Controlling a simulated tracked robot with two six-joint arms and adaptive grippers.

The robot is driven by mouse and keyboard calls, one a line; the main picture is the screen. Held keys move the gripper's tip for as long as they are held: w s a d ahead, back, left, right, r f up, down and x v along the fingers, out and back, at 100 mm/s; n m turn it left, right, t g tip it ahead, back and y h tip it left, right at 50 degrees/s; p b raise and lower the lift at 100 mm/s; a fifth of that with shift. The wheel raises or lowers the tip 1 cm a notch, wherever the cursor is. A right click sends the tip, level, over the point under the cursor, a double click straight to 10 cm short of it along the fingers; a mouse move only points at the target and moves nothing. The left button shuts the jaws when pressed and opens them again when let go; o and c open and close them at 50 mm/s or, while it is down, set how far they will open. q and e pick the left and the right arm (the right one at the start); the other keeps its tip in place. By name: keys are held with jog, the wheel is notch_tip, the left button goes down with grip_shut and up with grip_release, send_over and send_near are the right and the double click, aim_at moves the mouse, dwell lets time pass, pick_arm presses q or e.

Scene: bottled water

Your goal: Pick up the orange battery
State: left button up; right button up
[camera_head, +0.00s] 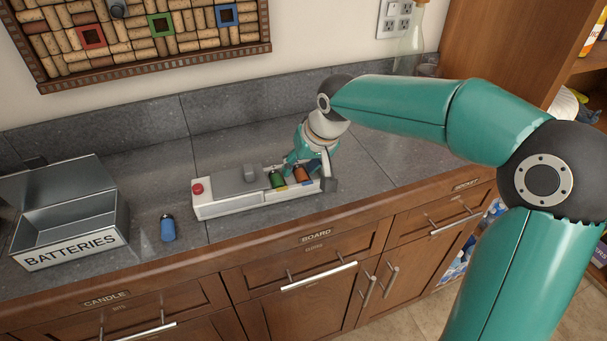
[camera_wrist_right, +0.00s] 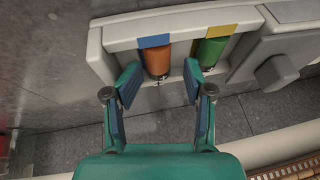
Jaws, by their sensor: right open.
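The orange battery (camera_head: 301,174) sits in the open end compartment of a white battery holder (camera_head: 245,208) on the grey counter. A green battery (camera_head: 277,180) sits beside it. My right gripper (camera_head: 308,163) is over that end of the holder. In the right wrist view, the orange battery (camera_wrist_right: 157,62) lies in front of and between the spread fingers of my right gripper (camera_wrist_right: 159,80), which is open and empty. The green battery (camera_wrist_right: 211,53) is just beyond its right finger. I cannot tell whether a finger touches either battery. My left gripper is not in view.
A blue battery (camera_head: 167,228) stands on the counter left of the holder. A grey box labelled BATTERIES (camera_head: 72,246) is at the far left. The holder has a red button (camera_head: 197,188) and a grey cover with a knob (camera_head: 249,172). The counter right of the holder is clear.

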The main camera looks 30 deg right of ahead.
jog(key=shift+f, duration=0.6)
